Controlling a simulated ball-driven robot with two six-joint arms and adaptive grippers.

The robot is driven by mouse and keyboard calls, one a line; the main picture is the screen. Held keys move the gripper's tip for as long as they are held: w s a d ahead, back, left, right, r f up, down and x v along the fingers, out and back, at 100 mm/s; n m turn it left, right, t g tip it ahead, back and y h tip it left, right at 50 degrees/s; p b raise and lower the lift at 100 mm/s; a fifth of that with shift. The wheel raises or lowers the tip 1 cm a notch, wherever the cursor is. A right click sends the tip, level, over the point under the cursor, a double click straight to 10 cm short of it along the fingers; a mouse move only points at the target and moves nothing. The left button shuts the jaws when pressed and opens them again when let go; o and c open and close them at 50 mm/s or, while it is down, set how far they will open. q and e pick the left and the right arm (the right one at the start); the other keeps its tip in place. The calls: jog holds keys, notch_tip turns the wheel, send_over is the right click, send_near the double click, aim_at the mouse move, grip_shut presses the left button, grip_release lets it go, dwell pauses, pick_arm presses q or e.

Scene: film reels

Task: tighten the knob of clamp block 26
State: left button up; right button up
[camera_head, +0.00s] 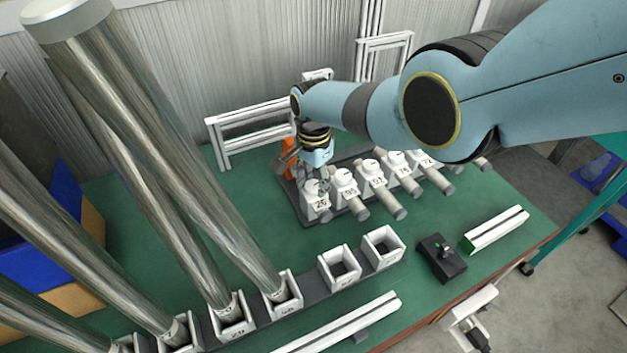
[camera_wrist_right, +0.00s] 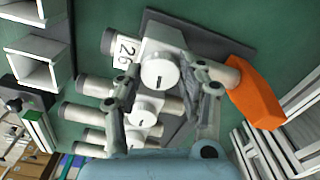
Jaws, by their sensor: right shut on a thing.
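Clamp block 26 (camera_head: 320,206) is the leftmost white block of a row on a dark base plate in the head view. In the right wrist view its "26" label (camera_wrist_right: 126,50) shows beside its round white knob (camera_wrist_right: 159,73), which has a dark slot on top. My right gripper (camera_head: 320,186) comes down over block 26 from above. In the right wrist view its two fingers (camera_wrist_right: 160,80) stand on either side of the knob, shut on it. The head view hides most of the knob behind the gripper. My left gripper is not in view.
Other numbered clamp blocks (camera_head: 374,170) with grey cylinders stand close to the right of block 26. An orange part (camera_wrist_right: 257,95) is close behind the gripper. White sockets (camera_head: 340,268) line the front, some holding tall metal tubes (camera_head: 185,180). Green table lies bare between.

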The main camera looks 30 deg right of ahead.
aim_at(314, 185)
jog(key=shift+m, duration=0.8)
jog(key=o, duration=1.2)
notch_tip(314, 185, up, 12)
dwell(0.4)
